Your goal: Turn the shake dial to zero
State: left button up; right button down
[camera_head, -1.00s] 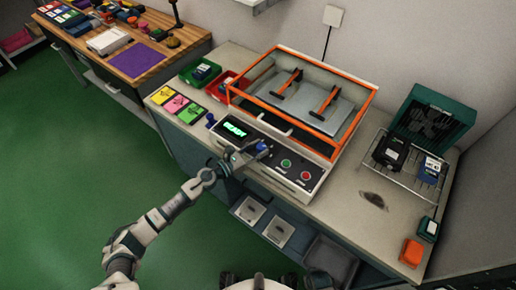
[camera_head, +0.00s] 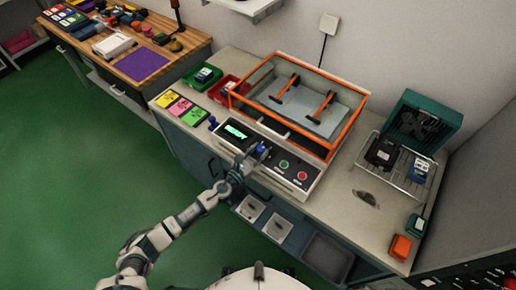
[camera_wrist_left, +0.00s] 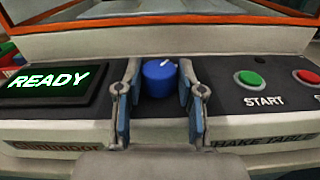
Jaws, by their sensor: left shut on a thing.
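The blue shake dial (camera_wrist_left: 159,82) sits on the front panel of the shake table, between the display and the green button. It also shows in the head view (camera_head: 262,147). Its white pointer mark slants up and to the right. My left gripper (camera_head: 257,153) reaches the panel from the front. In the left wrist view its fingers (camera_wrist_left: 160,92) stand on both sides of the dial and are shut on it. The display (camera_wrist_left: 45,80) reads READY in green. My right gripper is not in view.
The green START button (camera_wrist_left: 248,78) and a red button (camera_wrist_left: 308,77) lie right of the dial. The orange-framed shake table enclosure (camera_head: 300,105) stands behind the panel. A wire rack (camera_head: 396,172) is to the right. Coloured cards (camera_head: 181,106) lie to the left.

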pick_arm(q)
jog(key=shift+r+n+t+y+p, duration=0.4)
jog(key=shift+n+t+y+p, duration=0.2)
jog(key=shift+n+y+p, duration=0.25)
jog(key=n+y, duration=0.1)
jog(key=n+t+y+p, duration=0.1)
jog(key=y, duration=0.1)
jog(key=shift+d+f, duration=0.1)
jog(key=shift+d, duration=0.1)
jog(key=shift+d+n+t+y+p, duration=0.1)
jog(key=shift+n+t+y+p, duration=0.45)
jog(key=shift+n+y, duration=0.85)
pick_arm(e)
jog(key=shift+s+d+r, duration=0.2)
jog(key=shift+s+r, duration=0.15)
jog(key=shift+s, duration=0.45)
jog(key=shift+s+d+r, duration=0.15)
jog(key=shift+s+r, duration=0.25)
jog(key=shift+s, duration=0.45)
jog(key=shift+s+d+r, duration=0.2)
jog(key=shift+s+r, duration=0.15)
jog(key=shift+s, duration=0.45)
pick_arm(q)
jog(key=shift+y, duration=0.75)
jog(key=o, duration=1.1)
jog(key=shift+o, duration=0.2)
jog(key=shift+w+d+f, duration=0.1)
jog(key=shift+f, duration=0.1)
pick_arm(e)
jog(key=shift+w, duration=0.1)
